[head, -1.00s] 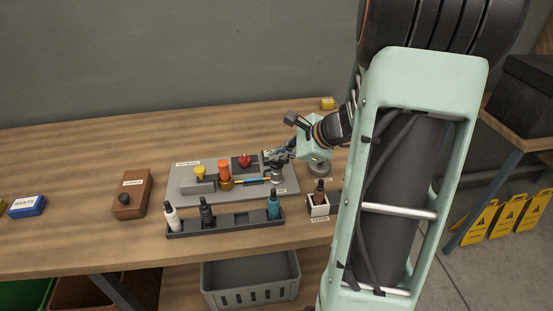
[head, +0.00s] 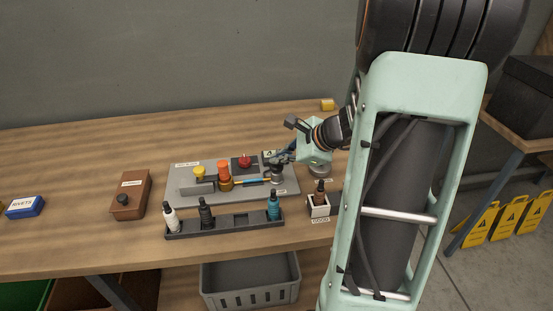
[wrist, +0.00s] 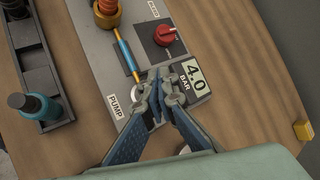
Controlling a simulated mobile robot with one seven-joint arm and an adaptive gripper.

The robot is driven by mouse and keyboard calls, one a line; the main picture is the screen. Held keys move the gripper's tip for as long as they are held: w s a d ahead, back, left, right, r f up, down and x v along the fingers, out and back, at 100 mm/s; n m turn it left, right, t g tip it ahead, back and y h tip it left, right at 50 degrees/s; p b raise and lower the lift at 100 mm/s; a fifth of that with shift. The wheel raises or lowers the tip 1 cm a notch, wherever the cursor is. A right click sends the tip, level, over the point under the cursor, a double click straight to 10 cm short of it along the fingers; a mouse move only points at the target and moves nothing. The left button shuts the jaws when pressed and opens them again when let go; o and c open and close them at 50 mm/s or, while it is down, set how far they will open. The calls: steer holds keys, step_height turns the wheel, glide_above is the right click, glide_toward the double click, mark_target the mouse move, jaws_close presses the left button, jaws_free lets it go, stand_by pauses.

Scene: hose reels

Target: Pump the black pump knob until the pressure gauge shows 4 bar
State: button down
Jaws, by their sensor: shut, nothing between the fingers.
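The pressure gauge (wrist: 195,76) reads 4.0 BAR in the wrist view. The PUMP label (wrist: 117,107) is on the grey plate beside it. The black pump knob (head: 277,170) is at the right end of the plate in the head view. My gripper (wrist: 160,85) is shut and empty, with its fingertips over the pump spot and next to the gauge. In the head view my gripper (head: 277,158) is right at the knob. The fingers hide most of the knob in the wrist view, so contact cannot be told.
A black rack (head: 240,222) with bottles stands in front. A brown box (head: 131,199) is left.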

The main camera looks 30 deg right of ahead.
mark_target(278, 166)
steer(key=shift+r+p, duration=1.2)
steer(key=shift+r, duration=0.45)
steer(key=shift+r, duration=0.1)
step_height(278, 166, up, 5)
steer(key=p, duration=0.3)
steer(key=shift+p, duration=0.4)
stand_by(0.5)
